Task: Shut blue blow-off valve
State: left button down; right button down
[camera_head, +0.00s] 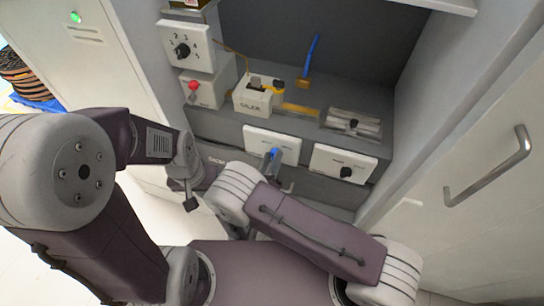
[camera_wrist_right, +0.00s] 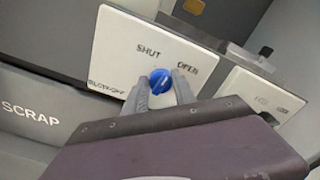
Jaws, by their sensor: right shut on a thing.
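The blue blow-off valve knob (camera_wrist_right: 160,79) sits on a white plate (camera_wrist_right: 112,56) marked SHUT, OPEN and BLOW-OFF in the right wrist view. SHUT is printed to the upper left of the knob and OPEN to the upper right. The knob's pointing direction is hard to read. In the head view the blue knob (camera_head: 274,152) shows at the lower part of its plate (camera_head: 259,138). My right gripper (camera_wrist_right: 164,88) is shut on the knob, one finger on each side. My left gripper (camera_head: 190,203) is away to the left in the head view, its jaws unclear.
A second white plate with a black knob (camera_head: 346,172) is just right of the valve. Above are a white labelled box (camera_head: 257,97), a red-knobbed box (camera_head: 194,86) and a numbered dial (camera_head: 182,50). A cabinet door handle (camera_head: 488,172) stands out at right.

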jog(key=n+p, duration=0.2)
jog(key=n, duration=0.8)
jog(key=shift+f, duration=0.2)
jog(key=shift+n, duration=0.5)
jog(key=c, duration=1)
grip_release()
jog(key=shift+w+d, duration=0.1)
